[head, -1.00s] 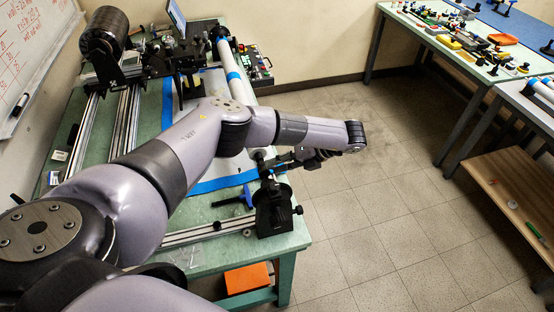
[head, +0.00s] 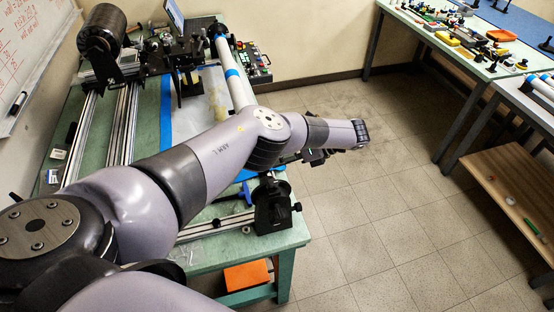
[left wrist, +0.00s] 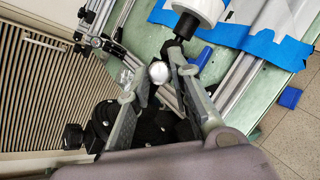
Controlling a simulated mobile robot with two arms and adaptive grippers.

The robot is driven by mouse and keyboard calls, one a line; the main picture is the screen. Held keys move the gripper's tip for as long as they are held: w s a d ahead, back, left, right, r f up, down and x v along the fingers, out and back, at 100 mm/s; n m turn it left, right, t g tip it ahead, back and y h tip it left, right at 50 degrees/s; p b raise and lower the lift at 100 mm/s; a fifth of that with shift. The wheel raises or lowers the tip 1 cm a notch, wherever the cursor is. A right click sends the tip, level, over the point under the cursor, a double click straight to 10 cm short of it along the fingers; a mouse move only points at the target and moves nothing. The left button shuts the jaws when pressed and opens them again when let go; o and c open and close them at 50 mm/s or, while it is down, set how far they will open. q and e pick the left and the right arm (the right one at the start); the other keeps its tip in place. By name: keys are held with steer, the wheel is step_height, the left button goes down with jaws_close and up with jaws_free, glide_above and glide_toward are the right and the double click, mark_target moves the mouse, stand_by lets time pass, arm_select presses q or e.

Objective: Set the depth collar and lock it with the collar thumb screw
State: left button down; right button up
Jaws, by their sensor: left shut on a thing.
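In the head view my left arm reaches across the bench, and its gripper is mostly hidden behind the forearm, above the black end stand (head: 273,203). In the left wrist view my left gripper (left wrist: 160,74) has its two fingers on either side of a small round silver piece (left wrist: 158,72). The fingers are closed on it. I cannot tell whether this piece is the depth collar or the collar thumb screw. The dark stand with its side knob (left wrist: 72,137) lies below and behind the fingers. My right gripper is in neither view.
The white tube (head: 238,88) with blue bands runs along the bench's right side; its end (left wrist: 205,8) is close beyond my fingertips. A blue clamp-like part (left wrist: 289,97) and blue tape (left wrist: 275,45) lie nearby. An orange box (head: 247,275) sits below the bench. The floor to the right is clear.

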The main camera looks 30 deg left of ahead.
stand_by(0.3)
arm_select(q)
steer(key=c, duration=1.4)
jaws_free()
steer(key=shift+c, duration=0.2)
step_height(320, 180, up, 10)
steer(key=shift+d, duration=0.1)
